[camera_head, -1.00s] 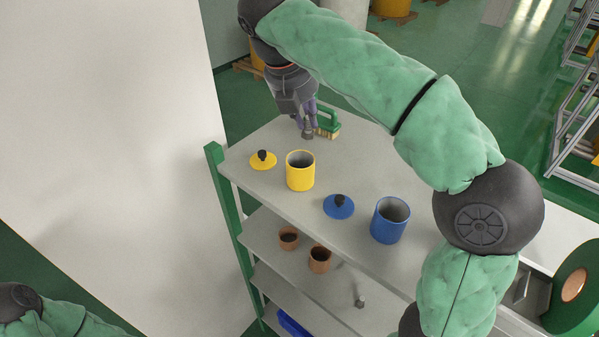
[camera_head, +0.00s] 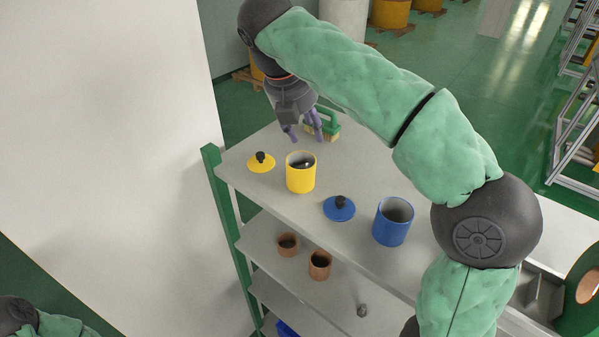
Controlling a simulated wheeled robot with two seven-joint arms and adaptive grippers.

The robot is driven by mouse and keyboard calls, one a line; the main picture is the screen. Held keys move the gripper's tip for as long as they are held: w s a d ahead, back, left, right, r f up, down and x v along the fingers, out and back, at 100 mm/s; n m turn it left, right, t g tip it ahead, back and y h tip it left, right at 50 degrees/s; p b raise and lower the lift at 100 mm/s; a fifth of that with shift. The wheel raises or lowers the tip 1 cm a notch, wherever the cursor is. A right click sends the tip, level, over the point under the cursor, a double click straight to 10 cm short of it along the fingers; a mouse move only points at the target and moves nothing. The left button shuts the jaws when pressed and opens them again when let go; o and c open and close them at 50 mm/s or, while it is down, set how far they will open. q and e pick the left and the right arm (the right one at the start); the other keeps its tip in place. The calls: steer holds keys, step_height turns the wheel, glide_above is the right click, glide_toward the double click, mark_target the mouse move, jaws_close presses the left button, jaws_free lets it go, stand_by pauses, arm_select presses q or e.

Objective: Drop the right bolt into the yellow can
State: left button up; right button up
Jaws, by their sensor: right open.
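The yellow can (camera_head: 301,180) stands open and upright on the top shelf. Inside its mouth a dark shape with a pale glint (camera_head: 303,165) shows, which looks like the bolt. My right gripper (camera_head: 306,135) is just behind and above the can, pointing down, with its purple fingers spread and nothing between them. Another small grey bolt-like piece (camera_head: 362,311) stands on a lower shelf. My left gripper is out of view; only part of my left arm shows at the bottom left.
The yellow lid (camera_head: 261,163) lies left of the can. A green-handled brush (camera_head: 327,122) is behind my right gripper. The blue lid (camera_head: 339,209) and open blue can (camera_head: 393,222) stand to the right.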

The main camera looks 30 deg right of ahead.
steer(key=v, duration=0.7)
steer(key=shift+a+r, duration=0.15)
steer(key=shift+r, duration=0.05)
stand_by(0.3)
